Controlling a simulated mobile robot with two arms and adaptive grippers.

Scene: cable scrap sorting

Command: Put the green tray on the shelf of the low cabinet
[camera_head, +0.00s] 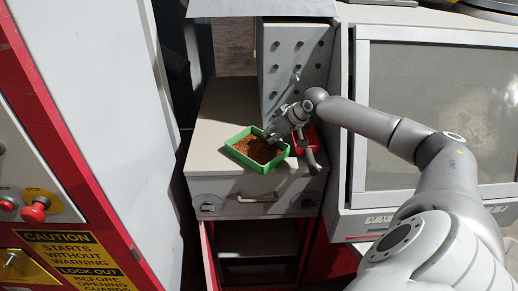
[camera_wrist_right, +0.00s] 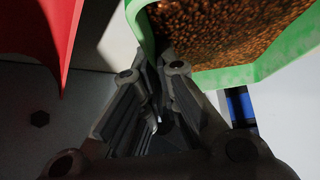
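The green tray (camera_head: 241,151), filled with brown granules, is at the front of the low cabinet's light top (camera_head: 214,122). I cannot tell whether it rests there or is slightly raised. My right gripper (camera_head: 275,136) is at the tray's right side. In the right wrist view, the tray (camera_wrist_right: 270,68) fills the upper right, and its near wall runs between the fingertips of the gripper (camera_wrist_right: 155,72), which look closed on it. The cabinet has a drawer front with a handle (camera_head: 258,197) and an open shelf space (camera_head: 257,238) below. My left gripper is out of view.
A red tray (camera_head: 311,138) lies just right of my right gripper and also shows in the right wrist view (camera_wrist_right: 48,30). A grey perforated panel (camera_head: 297,62) stands behind. A screened machine (camera_head: 435,110) is on the right, and a red-edged caution-labelled machine (camera_head: 68,247) on the left.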

